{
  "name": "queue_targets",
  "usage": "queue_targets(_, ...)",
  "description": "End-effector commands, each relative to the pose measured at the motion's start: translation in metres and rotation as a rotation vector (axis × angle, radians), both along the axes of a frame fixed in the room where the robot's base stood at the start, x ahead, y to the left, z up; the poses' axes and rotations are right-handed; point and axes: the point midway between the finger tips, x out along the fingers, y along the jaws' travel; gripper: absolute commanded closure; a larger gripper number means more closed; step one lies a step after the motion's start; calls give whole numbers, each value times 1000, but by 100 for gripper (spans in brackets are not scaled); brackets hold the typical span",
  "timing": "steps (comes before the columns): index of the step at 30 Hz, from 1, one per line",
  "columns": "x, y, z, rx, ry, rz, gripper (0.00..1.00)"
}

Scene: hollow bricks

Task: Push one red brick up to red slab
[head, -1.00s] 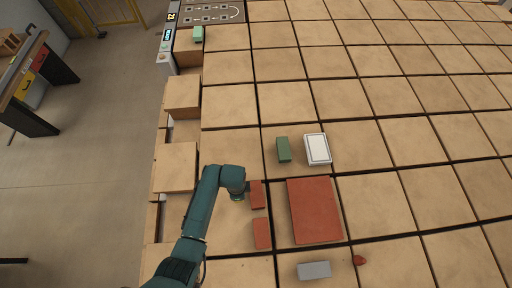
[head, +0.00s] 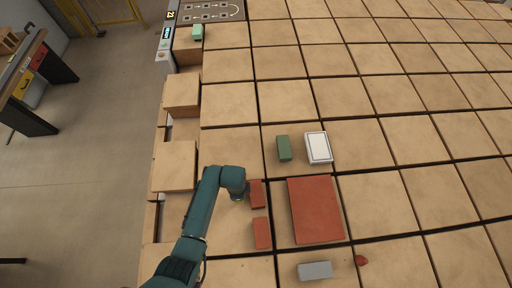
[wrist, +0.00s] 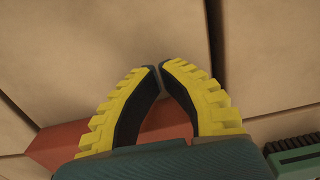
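Two small red bricks lie left of the large flat red slab (head: 315,210). The upper red brick (head: 257,194) is near the slab's upper left corner, with a narrow gap between them. The lower red brick (head: 262,233) lies below it, also apart from the slab. My gripper (head: 238,201) is just left of the upper brick, mostly hidden under my wrist; contact cannot be told. In the wrist view the yellow-ridged fingers of my gripper (wrist: 159,66) meet at the tips, with nothing held between them. A red brick (wrist: 60,143) shows behind the fingers.
A dark green brick (head: 283,148) and a white framed block (head: 318,148) lie above the slab. The tiled surface right of the slab is clear. Dark gaps separate the tiles.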

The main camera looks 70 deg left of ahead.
Motion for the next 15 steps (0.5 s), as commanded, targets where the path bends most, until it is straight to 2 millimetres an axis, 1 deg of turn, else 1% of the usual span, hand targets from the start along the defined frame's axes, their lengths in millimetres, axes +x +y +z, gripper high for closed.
queue_targets(7, 0, 0, -9, -1, 0, 0, 100)
queue_targets(15, 0, 0, -9, 0, 0, 0, 100)
